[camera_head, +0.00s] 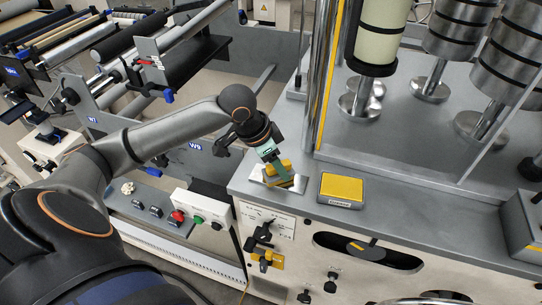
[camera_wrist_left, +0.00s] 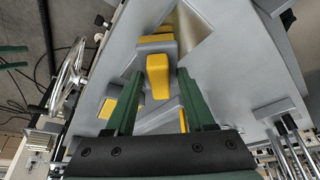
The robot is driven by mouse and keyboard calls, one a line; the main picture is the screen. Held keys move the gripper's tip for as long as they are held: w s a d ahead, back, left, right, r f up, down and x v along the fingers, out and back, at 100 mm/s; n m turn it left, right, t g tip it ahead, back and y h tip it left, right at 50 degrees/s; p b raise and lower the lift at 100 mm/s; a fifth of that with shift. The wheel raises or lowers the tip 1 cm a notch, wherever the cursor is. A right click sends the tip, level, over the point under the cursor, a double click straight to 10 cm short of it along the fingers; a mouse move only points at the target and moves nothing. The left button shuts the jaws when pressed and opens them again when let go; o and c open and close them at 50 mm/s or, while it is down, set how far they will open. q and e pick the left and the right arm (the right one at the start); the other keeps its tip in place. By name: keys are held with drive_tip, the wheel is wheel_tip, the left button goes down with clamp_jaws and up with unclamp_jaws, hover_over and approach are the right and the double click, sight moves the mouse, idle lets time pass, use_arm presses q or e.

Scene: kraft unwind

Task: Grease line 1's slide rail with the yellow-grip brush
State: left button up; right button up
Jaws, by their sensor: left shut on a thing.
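My left gripper (camera_head: 281,177) has green fingers and reaches down to the grey machine top. It is shut on a yellow grip (camera_head: 285,166), which I take as the brush's. In the left wrist view the yellow grip (camera_wrist_left: 157,76) lies between the fingertips; its bristle end cannot be made out. A shiny metal plate (camera_head: 262,174) lies under and beside it, partly hidden by the gripper. Which part is line 1's slide rail I cannot tell. My right gripper is not in view.
A yellow-topped box (camera_head: 341,187) stands just right of the gripper on the machine top (camera_head: 410,205). A chrome post with a yellow strip (camera_head: 325,75) rises behind it. A control box with red and green buttons (camera_head: 197,218) is at the left. Rollers (camera_head: 463,35) stand at the back right.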

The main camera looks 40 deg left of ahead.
use_arm(q)
drive_tip(key=shift+w+d+f, duration=0.1)
drive_tip(key=shift+w+d, duration=0.2)
drive_tip(key=shift+d, duration=0.65)
drive_tip(key=shift+w+d+f, duration=0.1)
drive_tip(key=shift+w+d, duration=0.15)
drive_tip(key=shift+d, duration=0.7)
